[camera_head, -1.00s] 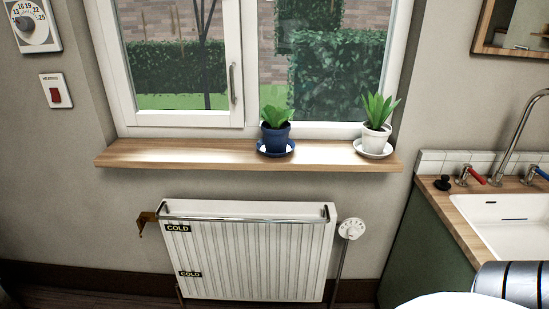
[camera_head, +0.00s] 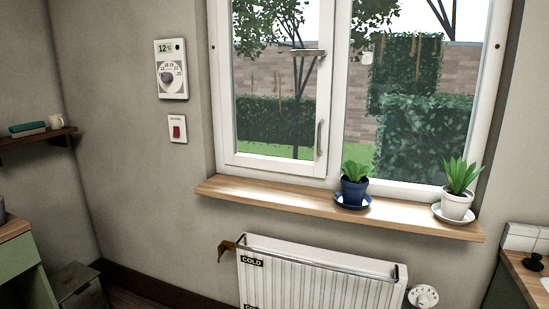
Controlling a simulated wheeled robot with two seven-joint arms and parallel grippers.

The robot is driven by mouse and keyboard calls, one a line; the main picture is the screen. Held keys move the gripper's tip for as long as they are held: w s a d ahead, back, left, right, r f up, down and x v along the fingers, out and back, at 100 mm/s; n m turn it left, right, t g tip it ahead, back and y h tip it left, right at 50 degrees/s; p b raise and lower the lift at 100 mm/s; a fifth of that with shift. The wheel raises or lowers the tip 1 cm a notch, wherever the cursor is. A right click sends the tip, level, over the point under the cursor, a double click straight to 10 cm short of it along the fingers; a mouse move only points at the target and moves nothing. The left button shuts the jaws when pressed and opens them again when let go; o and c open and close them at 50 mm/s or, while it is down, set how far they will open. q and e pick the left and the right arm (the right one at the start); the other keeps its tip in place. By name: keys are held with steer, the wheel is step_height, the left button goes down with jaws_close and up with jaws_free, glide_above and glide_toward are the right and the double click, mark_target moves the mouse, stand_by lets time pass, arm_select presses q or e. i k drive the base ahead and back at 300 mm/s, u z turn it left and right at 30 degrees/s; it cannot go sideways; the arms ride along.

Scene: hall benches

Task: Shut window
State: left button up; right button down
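The window (camera_head: 338,150) has a white frame and fills the upper middle to right of the head view. Its left sash (camera_head: 232,161) carries a vertical pull handle (camera_head: 320,138) low on its right stile. A horizontal metal lever (camera_head: 308,52) shows higher up near the same side. I cannot tell from this angle whether the sash sits flush in the frame or stands slightly ajar. The top of the window is cut off. Neither of my grippers is in view.
A wooden sill (camera_head: 300,203) bears a blue pot (camera_head: 354,192) and a white pot (camera_head: 455,206), both with plants, on saucers. Below is a white radiator (camera_head: 315,288). A thermostat (camera_head: 171,70) and red switch (camera_head: 177,130) are on the left wall. A counter (camera_head: 530,275) stands right.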

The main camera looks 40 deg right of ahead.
mark_target(318, 168)
steer(key=z, duration=0.2)
steer(key=i, duration=0.75)
steer(key=z, duration=0.65)
